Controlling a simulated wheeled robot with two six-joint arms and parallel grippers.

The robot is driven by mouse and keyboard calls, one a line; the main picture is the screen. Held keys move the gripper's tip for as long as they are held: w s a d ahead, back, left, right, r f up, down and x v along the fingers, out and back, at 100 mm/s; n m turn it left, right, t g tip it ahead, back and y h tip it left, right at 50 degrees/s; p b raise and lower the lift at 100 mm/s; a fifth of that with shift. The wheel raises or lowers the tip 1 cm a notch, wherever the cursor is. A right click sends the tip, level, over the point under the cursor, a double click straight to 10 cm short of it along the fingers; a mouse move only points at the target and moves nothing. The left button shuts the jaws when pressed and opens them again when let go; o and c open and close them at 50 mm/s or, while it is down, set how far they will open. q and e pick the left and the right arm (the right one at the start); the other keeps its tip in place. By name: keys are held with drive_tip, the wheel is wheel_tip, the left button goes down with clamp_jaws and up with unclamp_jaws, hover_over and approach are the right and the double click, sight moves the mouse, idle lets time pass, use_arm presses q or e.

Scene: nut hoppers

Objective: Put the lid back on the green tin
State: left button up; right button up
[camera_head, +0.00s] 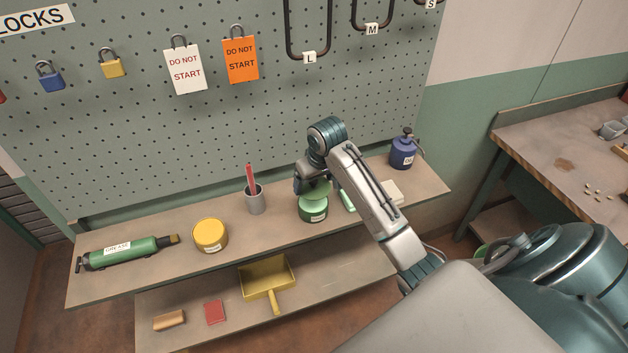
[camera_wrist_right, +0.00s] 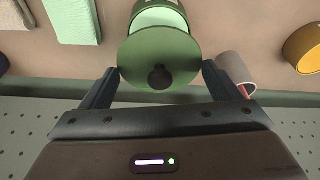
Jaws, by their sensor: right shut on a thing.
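The green tin (camera_head: 313,212) stands upright on the upper shelf, its label facing forward. Its round green lid (camera_head: 318,191) is held just above it and slightly off to one side. My right gripper (camera_head: 309,188) is shut on the lid. In the right wrist view the fingers (camera_wrist_right: 160,76) grip opposite sides of the lid (camera_wrist_right: 160,50), with its dark knob between them. The tin (camera_wrist_right: 158,17) shows past the lid with its pale green mouth partly uncovered; the lid hides the rest. My left gripper is not in view.
On the same shelf, a grey cup (camera_head: 256,203) with a red item and a yellow tin (camera_head: 210,235) stand left of the green tin. A blue oil can (camera_head: 403,152) stands to the right. A pegboard (camera_head: 200,130) rises behind. The shelf edge is in front.

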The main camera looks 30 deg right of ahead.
sight(315, 189)
drive_tip(key=shift+s+x, duration=0.2)
drive_tip(key=shift+x, duration=0.55)
drive_tip(key=shift+s+x, duration=0.15)
drive_tip(key=shift+x, duration=0.6)
drive_tip(key=shift+s+x, duration=0.2)
drive_tip(key=shift+x, duration=0.6)
drive_tip(key=shift+a+f, duration=0.1)
drive_tip(key=shift+f, duration=0.3)
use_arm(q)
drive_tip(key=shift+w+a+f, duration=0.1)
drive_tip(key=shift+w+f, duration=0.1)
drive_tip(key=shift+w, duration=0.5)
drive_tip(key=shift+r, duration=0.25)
use_arm(e)
drive_tip(key=shift+r, duration=0.1)
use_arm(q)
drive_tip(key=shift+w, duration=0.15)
use_arm(e)
drive_tip(key=o, duration=0.8)
drive_tip(key=shift+o, duration=0.2)
drive_tip(key=shift+r, duration=3.3)
